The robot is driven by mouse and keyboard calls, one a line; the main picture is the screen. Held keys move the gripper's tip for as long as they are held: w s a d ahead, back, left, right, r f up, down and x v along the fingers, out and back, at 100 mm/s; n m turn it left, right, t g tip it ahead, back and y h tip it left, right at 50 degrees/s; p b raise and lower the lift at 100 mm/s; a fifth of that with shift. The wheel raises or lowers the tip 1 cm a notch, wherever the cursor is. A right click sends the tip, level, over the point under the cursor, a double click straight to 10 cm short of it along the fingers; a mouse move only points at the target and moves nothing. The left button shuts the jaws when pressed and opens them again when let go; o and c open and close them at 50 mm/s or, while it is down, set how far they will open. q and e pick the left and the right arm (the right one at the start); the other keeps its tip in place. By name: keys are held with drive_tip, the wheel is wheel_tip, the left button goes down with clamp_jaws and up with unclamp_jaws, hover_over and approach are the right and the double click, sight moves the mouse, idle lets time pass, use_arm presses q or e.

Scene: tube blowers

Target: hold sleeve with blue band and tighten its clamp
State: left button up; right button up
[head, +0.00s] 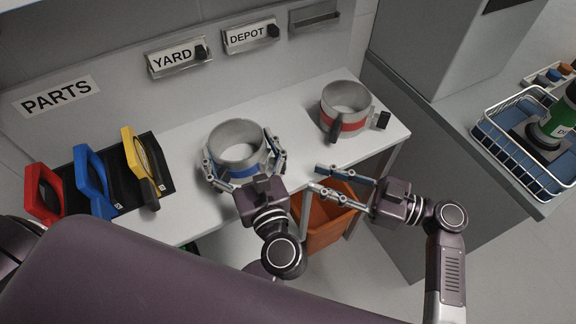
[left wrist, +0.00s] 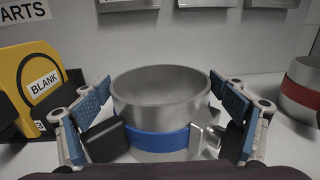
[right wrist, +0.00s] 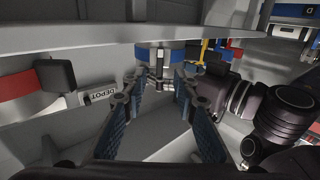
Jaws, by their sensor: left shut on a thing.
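The grey metal sleeve with the blue band (head: 238,146) stands upright on the white table. My left gripper (head: 242,162) is shut on it, one finger on each side. In the left wrist view the blue band (left wrist: 157,138) shows between the fingers. A black part (left wrist: 103,140) is by the left finger, and a metal clamp block (left wrist: 207,137) sits on the band's right side, partly hidden by the right finger. My right gripper (head: 317,178) is open and empty, off the table's front edge, apart from the sleeve. The blue band (right wrist: 160,54) also shows ahead of it.
A sleeve with a red band (head: 345,107) stands at the table's right. Red (head: 42,190), blue (head: 92,180) and yellow (head: 141,165) parts stand in a black rack at left. An orange bin (head: 325,222) is below the front edge. A wire basket (head: 520,165) is far right.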

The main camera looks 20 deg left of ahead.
drive_tip(key=a, duration=0.8)
drive_tip(key=shift+w+a, duration=0.25)
drive_tip(key=shift+w, duration=0.1)
clamp_jaws()
